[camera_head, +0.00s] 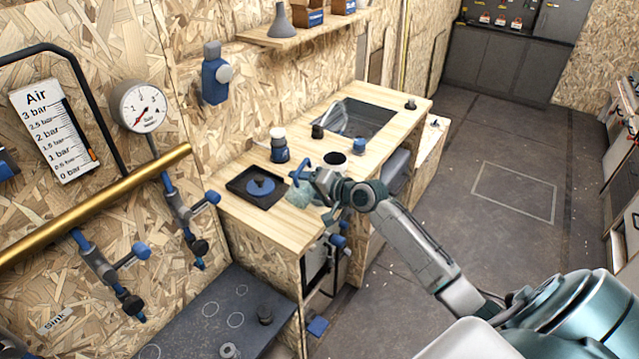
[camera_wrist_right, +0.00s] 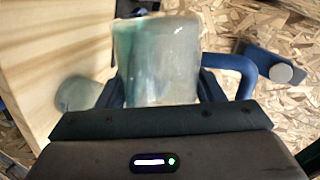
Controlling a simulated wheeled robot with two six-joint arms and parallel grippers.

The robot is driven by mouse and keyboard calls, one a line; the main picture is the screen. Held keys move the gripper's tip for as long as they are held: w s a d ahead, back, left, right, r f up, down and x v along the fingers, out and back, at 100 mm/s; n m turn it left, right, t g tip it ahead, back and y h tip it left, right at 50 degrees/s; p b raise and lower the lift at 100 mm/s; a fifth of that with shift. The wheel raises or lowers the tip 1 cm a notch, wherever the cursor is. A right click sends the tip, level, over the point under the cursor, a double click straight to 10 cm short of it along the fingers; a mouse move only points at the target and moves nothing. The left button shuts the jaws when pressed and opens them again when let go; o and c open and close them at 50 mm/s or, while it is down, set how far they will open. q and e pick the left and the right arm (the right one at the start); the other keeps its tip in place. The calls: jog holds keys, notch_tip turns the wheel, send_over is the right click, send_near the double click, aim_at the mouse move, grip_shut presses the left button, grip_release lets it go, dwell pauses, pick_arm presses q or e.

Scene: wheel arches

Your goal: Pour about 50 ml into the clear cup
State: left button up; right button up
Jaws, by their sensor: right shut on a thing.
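My right gripper (camera_head: 312,181) reaches over the wooden counter from the right. In the right wrist view it is shut on a translucent, teal-tinted jug (camera_wrist_right: 158,58) with a blue handle (camera_wrist_right: 235,68). I cannot tell how far the jug is tilted or how much it holds. A clear cup (camera_wrist_right: 76,94) shows left of the jug in the right wrist view, partly hidden behind it and the finger. In the head view a pale translucent shape (camera_head: 299,195) is just left of the gripper; I cannot tell whether it is cup or jug. My left gripper is out of view.
A brass pipe (camera_head: 100,205) and gauge (camera_head: 139,106) are at left. The floor at right is open.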

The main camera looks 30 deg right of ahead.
jog(key=shift+w+d+r+m+p, duration=0.15)
jog(key=shift+d+r+m+p, duration=0.1)
jog(key=shift+r+m+p, duration=0.25)
dwell(1.3)
